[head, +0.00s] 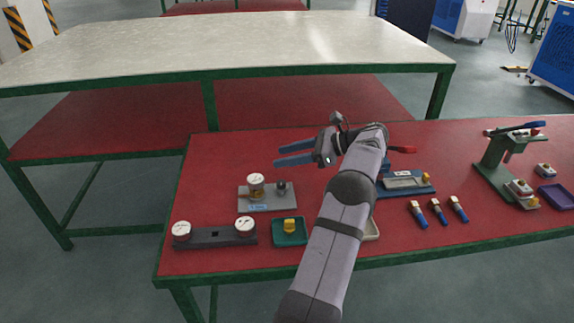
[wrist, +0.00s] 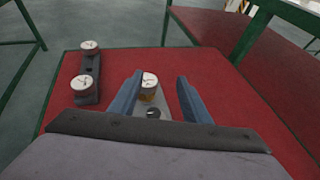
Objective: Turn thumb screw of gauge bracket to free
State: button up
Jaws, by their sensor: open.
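The gauge bracket (head: 266,204) is a grey plate on the red table. It carries a white-faced gauge (head: 256,181) on a brass-coloured fitting and a dark knob, seemingly the thumb screw (head: 281,188), right of the gauge. My gripper (head: 277,155) is open and empty, with two blue fingers pointing left, above the table and apart from the bracket. In the wrist view the gauge (wrist: 149,80) and the thumb screw (wrist: 153,113) appear between the spread fingers (wrist: 160,76). The screw's turn position is too small to tell.
A dark rack (head: 214,238) with two gauges stands at the front left. A green tray (head: 290,231) with a yellow part is beside it. A blue fixture (head: 405,188), several blue-handled tools (head: 437,211) and a green press (head: 494,165) are to the right. The table's back left is clear.

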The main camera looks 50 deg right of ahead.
jog(key=shift+r, duration=0.25)
jog(key=s+a+r+m+t+h+p, duration=0.2)
jog(key=a+r+m+t+p, duration=0.15)
jog(key=r, duration=0.55)
jog(key=s+f+m+g+h, duration=0.1)
jog(key=f+m+h, duration=0.1)
jog(key=f, duration=0.3)
jog(key=s+f+m+g+h, duration=0.1)
jog(key=s+f+m+h, duration=0.1)
jog(key=f, duration=0.4)
jog(key=s+f+m+g+h, duration=0.1)
jog(key=f+m+h, duration=0.1)
jog(key=f+h, duration=0.2)
jog(key=shift+s+f, duration=0.3)
jog(key=shift+f, duration=0.55)
jog(key=shift+n, duration=0.25)
jog(key=shift+w, duration=0.1)
